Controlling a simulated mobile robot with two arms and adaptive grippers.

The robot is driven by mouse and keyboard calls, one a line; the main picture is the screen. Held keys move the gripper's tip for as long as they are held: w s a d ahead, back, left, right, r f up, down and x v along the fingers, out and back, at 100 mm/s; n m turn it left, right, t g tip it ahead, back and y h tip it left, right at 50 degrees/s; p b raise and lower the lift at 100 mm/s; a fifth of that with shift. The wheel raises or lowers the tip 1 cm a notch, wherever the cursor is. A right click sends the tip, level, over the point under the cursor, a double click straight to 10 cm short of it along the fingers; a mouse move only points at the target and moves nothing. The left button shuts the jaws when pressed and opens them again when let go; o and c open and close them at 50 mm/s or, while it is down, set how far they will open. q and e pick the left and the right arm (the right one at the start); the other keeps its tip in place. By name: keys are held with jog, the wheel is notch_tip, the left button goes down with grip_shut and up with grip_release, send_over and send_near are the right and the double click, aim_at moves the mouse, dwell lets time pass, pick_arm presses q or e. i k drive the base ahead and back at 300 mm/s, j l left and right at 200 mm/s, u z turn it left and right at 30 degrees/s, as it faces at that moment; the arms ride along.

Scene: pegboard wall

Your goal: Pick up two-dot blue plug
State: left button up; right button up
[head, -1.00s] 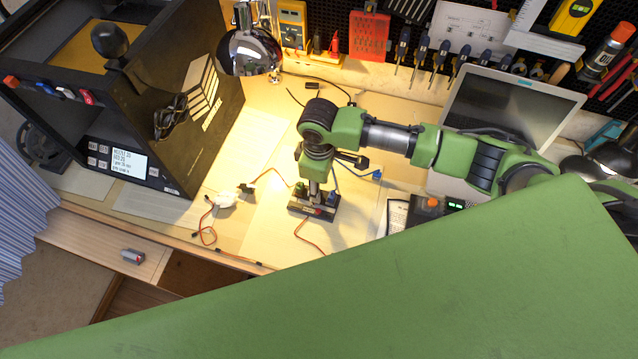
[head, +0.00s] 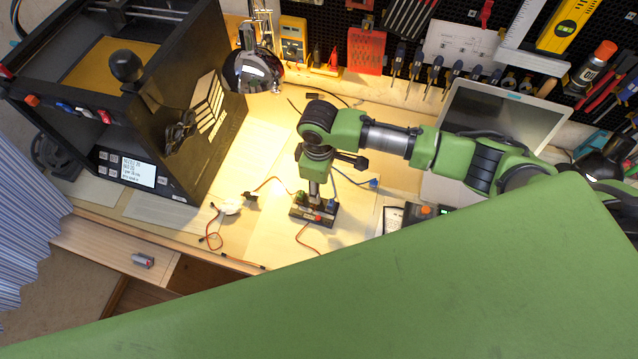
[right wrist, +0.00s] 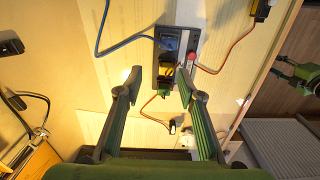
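A dark socket board (head: 320,217) lies on the table, and it also shows in the right wrist view (right wrist: 190,38). A blue plug (head: 332,206) sits at it, with a blue cable leading off. Another blue plug (head: 374,183) lies loose at the cable's right end. Dots are too small to read on either. My right gripper (right wrist: 158,82) is open and empty, pointing down over the board's near end, with black plugs (right wrist: 167,72) just beyond its fingertips. A green jointed part at the right wrist view's edge may be my left gripper (right wrist: 300,76); its fingers are unclear.
A black printer-like box (head: 215,130) stands left, a lamp (head: 252,72) behind, and a laptop (head: 500,115) right.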

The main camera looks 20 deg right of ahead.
aim_at(372, 185)
jog(key=k, duration=1.5)
